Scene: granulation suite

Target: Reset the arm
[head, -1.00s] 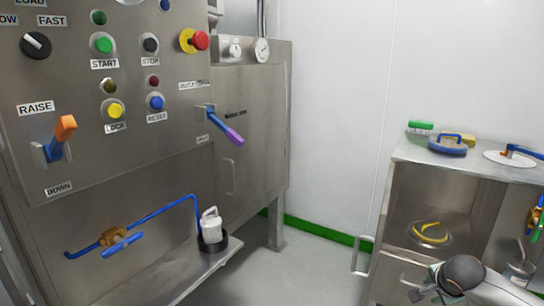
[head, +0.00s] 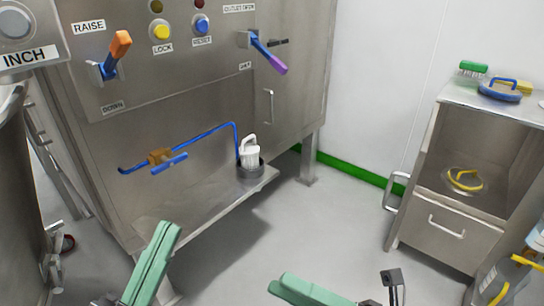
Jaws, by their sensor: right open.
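The task's object is my own arm. In the head view my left gripper (head: 164,232) shows at the bottom left as long green slabs side by side, pointing up in front of the steel ledge. I cannot tell whether they are parted. My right gripper (head: 284,284) shows at the bottom centre as a green slab pointing left over the floor. It is open, and I see nothing in it. Its lower part is cut off by the picture edge. Neither gripper appears to touch anything.
The steel control cabinet (head: 200,105) has an orange-tipped lever (head: 119,46), a purple-tipped lever (head: 270,57) and a blue pipe (head: 212,131). A white-handled item sits in a dark cup (head: 250,170) on the ledge. A steel cart (head: 430,245) stands right. Floor (head: 310,230) between is clear.

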